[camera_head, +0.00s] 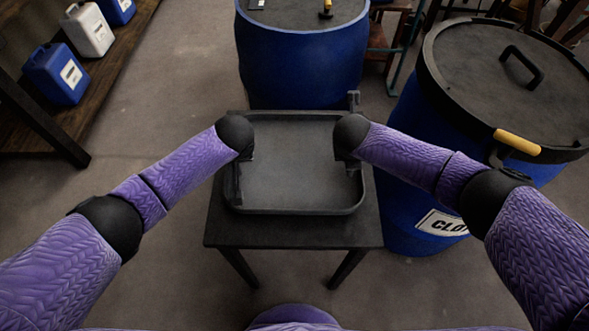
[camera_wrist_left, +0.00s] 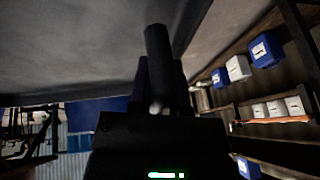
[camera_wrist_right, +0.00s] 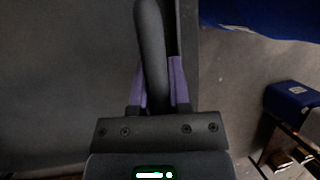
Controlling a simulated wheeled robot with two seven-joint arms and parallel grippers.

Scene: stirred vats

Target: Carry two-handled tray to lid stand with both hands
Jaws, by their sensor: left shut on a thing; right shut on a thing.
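The two-handled tray (camera_head: 290,165) is dark grey, shallow, rimmed and empty in the middle of the head view. It looks level over a small black table (camera_head: 300,233), which may be the lid stand; I cannot tell whether it touches the top. My left gripper (camera_head: 238,180) is shut on the tray's left handle, a dark bar between the fingers in the left wrist view (camera_wrist_left: 157,60). My right gripper (camera_head: 351,165) is shut on the right handle, which also shows in the right wrist view (camera_wrist_right: 150,45). My wrists partly hide both handles in the head view.
A blue vat (camera_head: 300,60) stands right behind the table. Another blue vat (camera_head: 415,150) with a black lid (camera_head: 480,85) and yellow grip stands close on the right. A shelf (camera_head: 100,75) with jerrycans stands at left. Floor is clear between shelf and table.

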